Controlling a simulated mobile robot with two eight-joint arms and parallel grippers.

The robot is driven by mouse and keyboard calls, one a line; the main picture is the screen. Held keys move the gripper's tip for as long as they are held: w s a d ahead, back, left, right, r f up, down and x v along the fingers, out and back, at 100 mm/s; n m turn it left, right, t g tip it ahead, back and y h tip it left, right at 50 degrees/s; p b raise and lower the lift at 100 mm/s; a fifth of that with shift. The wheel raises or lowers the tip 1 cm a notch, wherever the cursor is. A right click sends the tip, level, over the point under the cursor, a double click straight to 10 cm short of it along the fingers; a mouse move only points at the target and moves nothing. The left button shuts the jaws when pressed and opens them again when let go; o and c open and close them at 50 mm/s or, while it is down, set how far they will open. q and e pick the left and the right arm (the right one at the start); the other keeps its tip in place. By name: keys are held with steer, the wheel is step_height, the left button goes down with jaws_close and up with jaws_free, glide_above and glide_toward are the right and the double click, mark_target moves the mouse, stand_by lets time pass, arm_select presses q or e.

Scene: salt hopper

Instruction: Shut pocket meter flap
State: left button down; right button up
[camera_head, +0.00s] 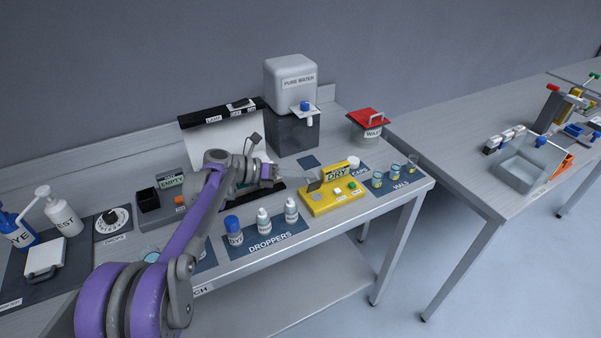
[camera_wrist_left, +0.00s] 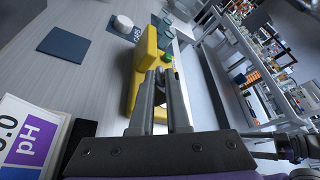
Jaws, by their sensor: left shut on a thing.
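The pocket meter (camera_head: 335,200) is a yellow device on the bench with a raised display reading DRY. Its small grey flap (camera_head: 314,186) stands tilted up at the meter's left end. In the left wrist view the yellow meter body (camera_wrist_left: 148,50) lies just beyond the fingers. My left gripper (camera_head: 291,177) reaches in from the left, beside the flap. It also shows in the left wrist view (camera_wrist_left: 165,80), with its two fingers close together. It is shut on what seems to be the flap; the fingers hide the exact contact.
Dropper bottles (camera_head: 263,221) stand in front of my arm, with vials (camera_head: 377,179) right of the meter. A white cap (camera_head: 354,162) sits behind it. The pure water dispenser (camera_head: 290,85) and red-lidded waste container (camera_head: 367,127) stand at the back.

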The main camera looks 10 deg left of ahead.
mark_target(319, 181)
arm_select(q)
steer(key=s+m, duration=0.1)
steer(key=d+m+t+y, duration=0.1)
steer(key=shift+s+r+m, duration=0.15)
steer(key=shift+s+m, duration=0.2)
steer(key=shift+m, duration=0.05)
steer(key=shift+s+d+m+t+y+p, duration=0.3)
steer(key=shift+s+d+m+t+y, duration=0.25)
steer(key=shift+m, duration=0.35)
steer(key=shift+s+d+f+m+t+y, duration=0.15)
steer(key=shift+s+m+t+y, duration=0.15)
steer(key=shift+m+t, duration=0.2)
steer(key=shift+s+d+f+m+t+y, duration=0.15)
steer(key=shift+s+m+t+y, duration=0.15)
steer(key=shift+m, duration=0.3)
steer(key=shift+s+d+f+m+t+y+b, duration=0.2)
steer(key=shift+s+f+m+t, duration=0.1)
steer(key=shift+m+t, duration=0.3)
steer(key=shift+s+d+f+m+t+y+b, duration=0.15)
steer(key=shift+s+d+f+m+t, duration=0.15)
steer(key=shift+m, duration=0.5)
steer(key=shift+w+a, duration=0.1)
steer(key=c, duration=0.9)
jaws_free()
steer(key=shift+c, duration=0.2)
steer(key=shift+r, duration=0.15)
